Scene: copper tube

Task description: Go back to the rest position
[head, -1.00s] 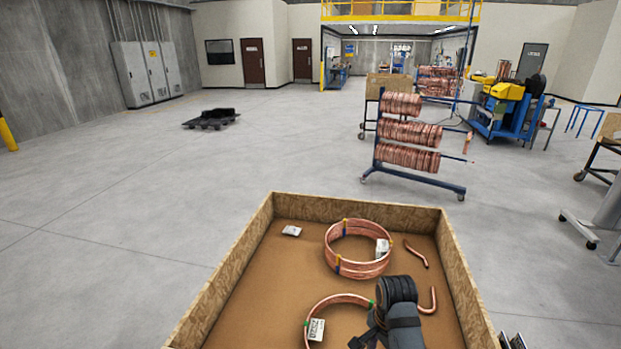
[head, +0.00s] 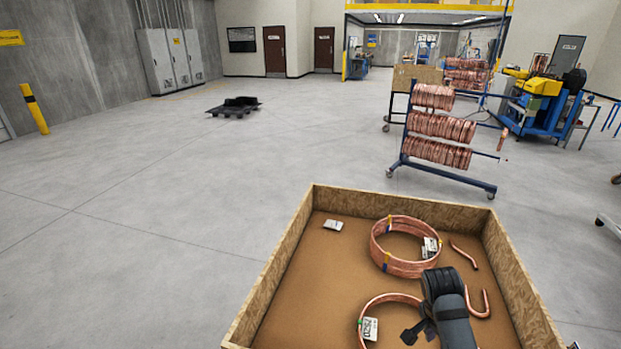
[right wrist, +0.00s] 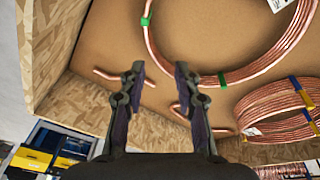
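My right gripper (head: 418,333) is low over the open wooden crate, in front of the bent tubes. In the right wrist view (right wrist: 160,72) its two fingers are apart with nothing between them. A copper coil with green ties (head: 378,305) lies at the crate's near side, with a white label, partly cut off by the frame. It also shows in the right wrist view (right wrist: 160,50), beyond the fingertips. My left gripper is out of view.
The crate's wooden walls (head: 275,255) stand around the coils. Two short bent copper tubes, one farther back (head: 463,254) and one nearer (head: 485,305), lie on its right side. A blue rack of copper coils (head: 440,172) stands behind.

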